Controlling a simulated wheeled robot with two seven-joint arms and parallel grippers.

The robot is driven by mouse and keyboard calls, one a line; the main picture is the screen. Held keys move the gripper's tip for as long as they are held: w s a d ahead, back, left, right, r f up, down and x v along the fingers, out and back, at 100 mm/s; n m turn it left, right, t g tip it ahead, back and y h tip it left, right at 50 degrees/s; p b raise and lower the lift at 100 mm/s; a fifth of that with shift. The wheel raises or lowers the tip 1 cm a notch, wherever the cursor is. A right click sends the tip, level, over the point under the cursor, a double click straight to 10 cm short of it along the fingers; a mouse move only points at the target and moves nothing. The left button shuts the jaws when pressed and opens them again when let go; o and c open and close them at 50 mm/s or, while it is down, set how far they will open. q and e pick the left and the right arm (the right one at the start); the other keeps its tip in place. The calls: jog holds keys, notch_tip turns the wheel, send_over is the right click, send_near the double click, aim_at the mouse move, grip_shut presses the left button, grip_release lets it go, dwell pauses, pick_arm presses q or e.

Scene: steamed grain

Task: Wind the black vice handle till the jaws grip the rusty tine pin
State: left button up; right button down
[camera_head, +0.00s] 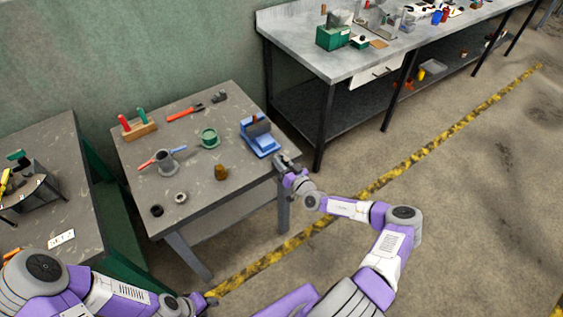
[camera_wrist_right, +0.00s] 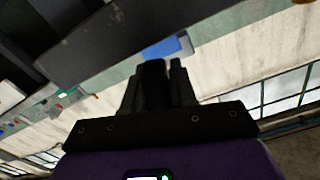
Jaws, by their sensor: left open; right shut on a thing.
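The blue vice (camera_head: 262,143) stands at the right edge of the near workbench. A small rusty-brown piece (camera_head: 254,118) shows at its dark jaws, probably the tine pin; I cannot tell whether the jaws touch it. My right gripper (camera_head: 281,162) is at the vice's front end, shut on the black vice handle, which is mostly hidden by the fingers. In the right wrist view my dark fingers (camera_wrist_right: 161,75) are close together, with a blue patch of the vice (camera_wrist_right: 163,47) behind. My left gripper (camera_head: 208,300) is low at the bottom, open, away from the bench.
A long grey bench (camera_head: 345,62) stands behind. Floor to the right is clear.

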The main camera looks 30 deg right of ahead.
jog(key=c, duration=1.3)
grip_release()
jog(key=shift+s, duration=0.1)
jog(key=shift+s+d+p, duration=0.15)
jog(key=shift+s+p, duration=0.05)
jog(key=shift+s, duration=1.7)
jog(key=shift+s+d+p, duration=0.15)
jog(key=shift+s, duration=1.7)
